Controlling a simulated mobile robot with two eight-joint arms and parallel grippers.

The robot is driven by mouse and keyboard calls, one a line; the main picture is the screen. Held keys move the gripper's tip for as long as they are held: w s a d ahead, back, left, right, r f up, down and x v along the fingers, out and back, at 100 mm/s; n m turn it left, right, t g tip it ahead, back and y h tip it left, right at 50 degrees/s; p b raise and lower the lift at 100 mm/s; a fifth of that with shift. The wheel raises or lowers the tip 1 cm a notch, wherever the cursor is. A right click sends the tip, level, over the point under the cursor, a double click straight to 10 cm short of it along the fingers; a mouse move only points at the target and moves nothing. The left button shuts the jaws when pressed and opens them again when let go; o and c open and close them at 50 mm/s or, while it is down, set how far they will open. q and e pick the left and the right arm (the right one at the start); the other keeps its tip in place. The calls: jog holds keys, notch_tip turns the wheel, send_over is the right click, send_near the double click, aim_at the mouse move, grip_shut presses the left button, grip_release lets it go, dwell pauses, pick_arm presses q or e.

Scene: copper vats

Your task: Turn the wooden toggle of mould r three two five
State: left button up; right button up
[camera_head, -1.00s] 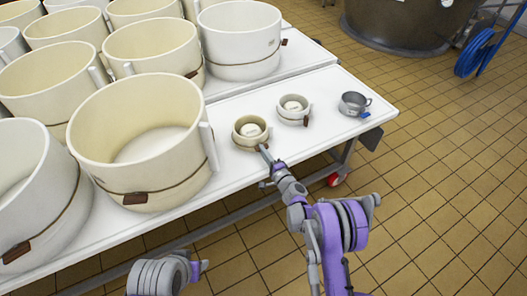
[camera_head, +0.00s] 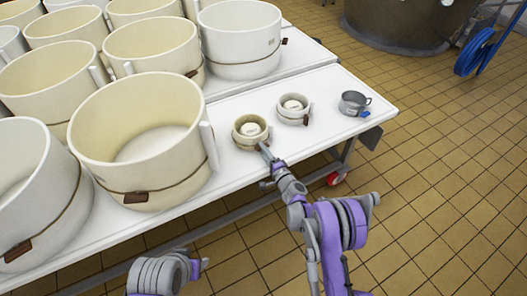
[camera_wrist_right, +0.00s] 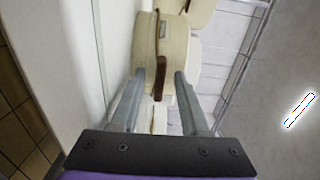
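Two small cream moulds stand near the front edge of the white table; the nearer one (camera_head: 249,129) has a cord round it and the other (camera_head: 293,108) is just behind and right. I cannot read any mould number. My right gripper (camera_head: 265,149) is at the front of the nearer mould. In the right wrist view the gripper (camera_wrist_right: 158,80) is open, with a brown wooden toggle (camera_wrist_right: 159,73) on the mould's wall (camera_wrist_right: 147,45) between its fingers. I cannot tell whether the fingers touch it. My left arm shows at the bottom; its fingers are not clearly visible.
Several large cream moulds (camera_head: 140,140) crowd the left and back of the table (camera_head: 225,95). A grey metal jug (camera_head: 353,103) with a blue tag stands at the right end. Tiled floor (camera_head: 430,200) is free at right. A large vat (camera_head: 400,25) stands behind.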

jog(key=shift+s, duration=0.1)
jog(key=v, duration=1)
jog(key=shift+s+d+p, duration=0.2)
jog(key=shift+p, duration=0.15)
